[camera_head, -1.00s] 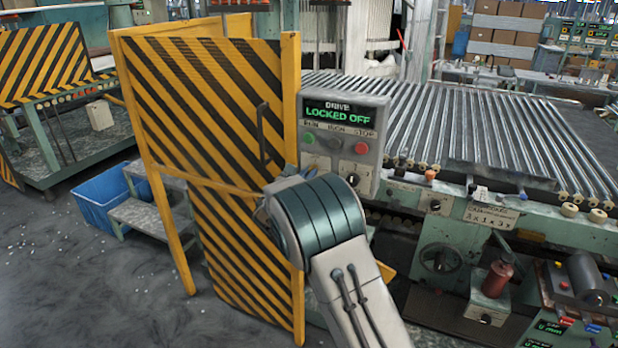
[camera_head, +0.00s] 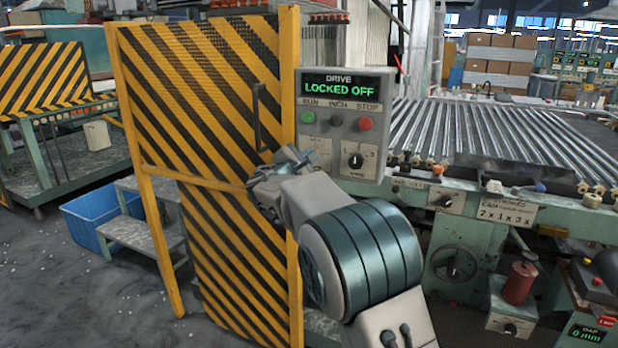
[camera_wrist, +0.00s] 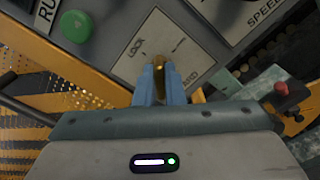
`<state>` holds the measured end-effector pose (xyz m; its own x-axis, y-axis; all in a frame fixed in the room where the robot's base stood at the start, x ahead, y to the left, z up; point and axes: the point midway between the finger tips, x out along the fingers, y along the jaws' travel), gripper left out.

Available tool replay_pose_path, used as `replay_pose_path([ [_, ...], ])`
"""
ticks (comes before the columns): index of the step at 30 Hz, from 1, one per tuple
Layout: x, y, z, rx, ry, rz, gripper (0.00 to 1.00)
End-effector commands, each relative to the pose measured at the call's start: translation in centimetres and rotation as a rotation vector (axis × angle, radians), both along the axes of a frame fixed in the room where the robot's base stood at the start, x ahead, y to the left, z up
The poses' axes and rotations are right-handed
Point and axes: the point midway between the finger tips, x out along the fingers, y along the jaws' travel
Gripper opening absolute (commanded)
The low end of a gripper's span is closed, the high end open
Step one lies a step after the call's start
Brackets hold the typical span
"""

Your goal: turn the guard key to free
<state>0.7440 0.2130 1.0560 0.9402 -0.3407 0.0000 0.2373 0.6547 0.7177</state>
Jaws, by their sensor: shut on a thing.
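The grey control box (camera_head: 338,84) has a lit display (camera_head: 339,88) reading "DRIVE LOCKED OFF". In the wrist view, a brass-coloured guard key (camera_wrist: 159,62) stands at a pale plate (camera_wrist: 185,45) marked "LOCK" on one side; the other lettering is partly covered. My gripper (camera_wrist: 161,75) has its two blue fingers shut on the key, one on each side. In the head view my gripper (camera_head: 308,160) is at the box's lower left, and the key cannot be made out there. The key's exact angle is hard to tell.
A green button (camera_head: 308,117), a dark button (camera_head: 336,120), a red button (camera_head: 365,123) and a speed knob (camera_head: 355,160) sit close by on the box. The striped yellow guard door (camera_head: 215,130) stands just left of my gripper. A roller conveyor (camera_head: 490,135) lies right.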

Motion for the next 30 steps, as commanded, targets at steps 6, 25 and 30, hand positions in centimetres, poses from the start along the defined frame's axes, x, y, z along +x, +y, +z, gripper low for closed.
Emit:
replay_pose_path([
  [6,-0.03,-0.09,-0.93,0.189,-0.071,-0.001,0.0],
  [25,-0.03,-0.12,-0.66,0.647,-0.235,-0.001,0.0],
  [30,-0.02,-0.12,-0.55,0.704,-0.255,-0.001,0.0],
])
